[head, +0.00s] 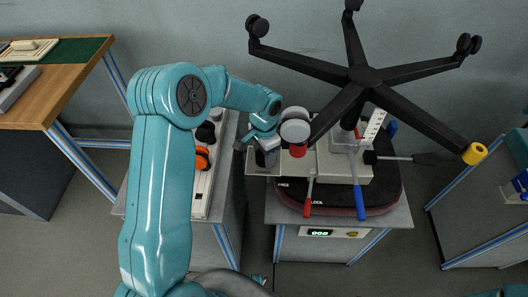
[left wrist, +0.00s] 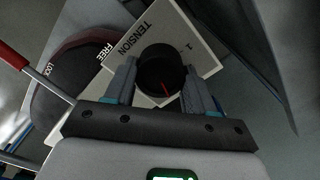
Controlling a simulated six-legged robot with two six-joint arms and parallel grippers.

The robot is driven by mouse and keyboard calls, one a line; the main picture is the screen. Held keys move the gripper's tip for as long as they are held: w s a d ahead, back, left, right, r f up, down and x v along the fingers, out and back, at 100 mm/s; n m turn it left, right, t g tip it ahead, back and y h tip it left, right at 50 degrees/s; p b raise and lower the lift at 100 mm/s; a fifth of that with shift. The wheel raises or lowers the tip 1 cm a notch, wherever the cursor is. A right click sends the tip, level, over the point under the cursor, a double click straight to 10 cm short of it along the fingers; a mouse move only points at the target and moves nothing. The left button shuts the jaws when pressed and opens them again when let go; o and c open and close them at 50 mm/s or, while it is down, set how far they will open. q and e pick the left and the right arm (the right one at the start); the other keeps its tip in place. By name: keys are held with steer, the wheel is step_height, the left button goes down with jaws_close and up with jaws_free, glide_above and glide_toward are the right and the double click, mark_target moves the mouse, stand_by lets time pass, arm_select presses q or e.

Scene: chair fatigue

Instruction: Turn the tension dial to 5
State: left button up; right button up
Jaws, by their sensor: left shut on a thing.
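The black tension dial (left wrist: 161,73) has a red pointer line and sits on a pale plate (left wrist: 197,38) marked TENSION. A "1" shows beside the dial; the other numbers are hidden or out of view. In the left wrist view the red line points down and slightly right. My left gripper (left wrist: 160,88) is shut on the dial, one finger on each side. In the head view my left gripper (head: 262,147) is at the plate on the left of the chair mechanism (head: 335,165). My right gripper is not in view.
An upturned black five-armed chair base (head: 365,77) stands over the mechanism. A red lever (head: 309,195) and a blue lever (head: 359,200) stick out near the dark seat (head: 385,200) marked FREE and LOCK. A narrow bench (head: 201,183) stands left.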

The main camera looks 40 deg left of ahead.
arm_select(q)
steer(key=m+p, duration=0.1)
steer(key=m, duration=0.4)
steer(key=shift+r+m, duration=0.1)
steer(key=shift+m, duration=0.2)
steer(key=m+p, duration=0.1)
steer(key=m, duration=0.5)
steer(key=shift+d, duration=0.1)
stand_by(0.3)
steer(key=o, duration=1)
steer(key=shift+o, duration=0.2)
step_height(320, 180, up, 16)
steer(key=p, duration=0.1)
